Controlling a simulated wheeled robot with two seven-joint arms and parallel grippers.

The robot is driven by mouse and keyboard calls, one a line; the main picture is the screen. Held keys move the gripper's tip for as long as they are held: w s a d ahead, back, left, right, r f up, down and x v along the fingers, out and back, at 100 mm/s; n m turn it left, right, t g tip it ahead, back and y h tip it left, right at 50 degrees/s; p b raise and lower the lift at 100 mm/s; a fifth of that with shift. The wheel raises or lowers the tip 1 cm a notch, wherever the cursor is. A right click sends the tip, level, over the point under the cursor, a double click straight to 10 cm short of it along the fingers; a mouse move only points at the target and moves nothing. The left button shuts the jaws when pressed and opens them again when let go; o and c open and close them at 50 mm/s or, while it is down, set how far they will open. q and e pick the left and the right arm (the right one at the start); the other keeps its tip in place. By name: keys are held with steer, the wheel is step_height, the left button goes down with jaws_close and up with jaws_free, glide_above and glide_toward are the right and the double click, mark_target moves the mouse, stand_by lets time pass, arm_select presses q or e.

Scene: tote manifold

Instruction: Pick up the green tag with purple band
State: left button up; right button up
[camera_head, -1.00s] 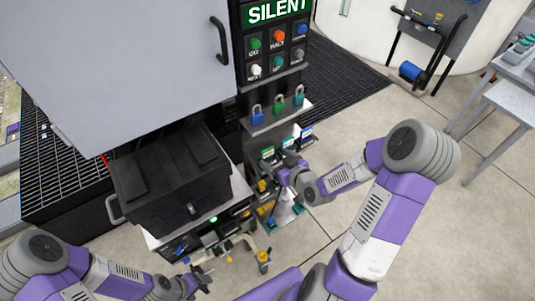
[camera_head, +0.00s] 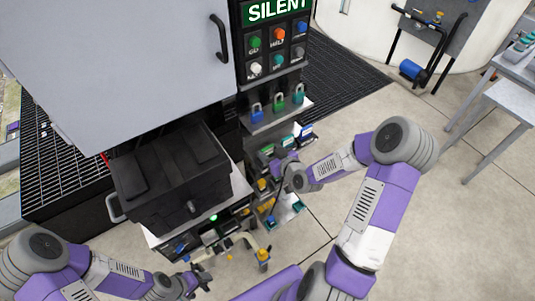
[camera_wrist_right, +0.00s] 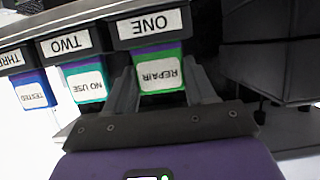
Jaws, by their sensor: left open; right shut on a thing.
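The green tag with purple band (camera_wrist_right: 160,72) hangs below the plate marked ONE in the right wrist view. Its white label reads REPAIR, upside down in this view. My right gripper (camera_wrist_right: 163,88) has a finger on each side of it and is shut on it. In the head view my right gripper (camera_head: 284,170) is at the tag rack and hides most of this tag. My left gripper (camera_head: 198,281) is open and empty at the lower middle, in front of the black case.
Beside the held tag hang a teal tag marked NO USE (camera_wrist_right: 85,82) and a blue tag marked TESTED (camera_wrist_right: 33,92). Padlocks (camera_head: 278,104) stand on a shelf above. A black case (camera_head: 170,170) is to the left. Open floor (camera_head: 330,230) lies to the right.

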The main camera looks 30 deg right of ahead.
steer(key=shift+c, duration=1)
steer(key=shift+r, duration=0.1)
